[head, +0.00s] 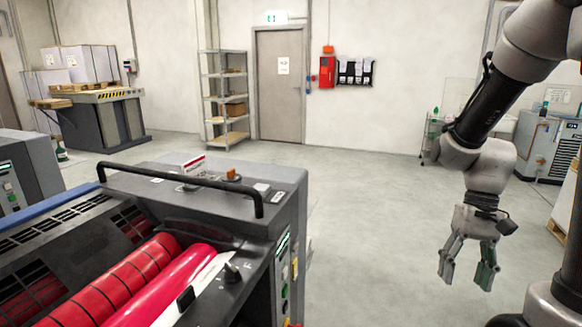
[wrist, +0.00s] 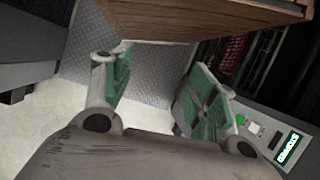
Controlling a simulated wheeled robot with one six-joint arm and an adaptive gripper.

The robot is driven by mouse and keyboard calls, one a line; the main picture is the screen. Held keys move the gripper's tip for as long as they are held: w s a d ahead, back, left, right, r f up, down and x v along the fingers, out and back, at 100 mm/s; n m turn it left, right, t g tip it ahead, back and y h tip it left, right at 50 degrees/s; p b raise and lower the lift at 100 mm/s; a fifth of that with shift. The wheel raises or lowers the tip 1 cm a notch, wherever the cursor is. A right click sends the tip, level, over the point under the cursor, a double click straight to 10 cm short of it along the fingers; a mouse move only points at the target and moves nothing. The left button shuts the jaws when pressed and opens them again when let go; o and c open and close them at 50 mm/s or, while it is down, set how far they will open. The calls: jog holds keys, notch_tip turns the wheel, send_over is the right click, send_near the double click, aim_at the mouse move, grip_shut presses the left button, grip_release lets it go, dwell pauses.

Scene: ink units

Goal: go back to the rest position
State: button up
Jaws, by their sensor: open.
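My gripper (head: 466,272) hangs at the right of the head view, fingers pointing down over bare floor. Its two fingers are apart, with nothing between them. In the wrist view my gripper (wrist: 155,95) also shows open and empty, with green pads on the inner faces of the fingers. The arm comes down from the upper right of the head view. The gripper is clear of the printing machine (head: 285,190) on the left.
The machine has red rollers (head: 150,280) and a black handrail (head: 185,177). A metal shelf (head: 224,100) and a grey door (head: 280,85) stand at the back. A grey cabinet (head: 540,145) is at the right. The floor (head: 370,220) between is free. A wooden edge (wrist: 210,18) shows in the wrist view.

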jog(key=s+r+n+t+h, duration=0.1)
jog(key=r+t, duration=0.3)
jog(key=r, duration=0.4)
jog(key=s+r+n+t+h, duration=0.1)
jog(key=s+r+t, duration=0.3)
jog(key=r, duration=0.4)
jog(key=shift+s+d+n, duration=0.2)
jog(key=shift+d+n, duration=0.1)
jog(key=shift+d, duration=0.1)
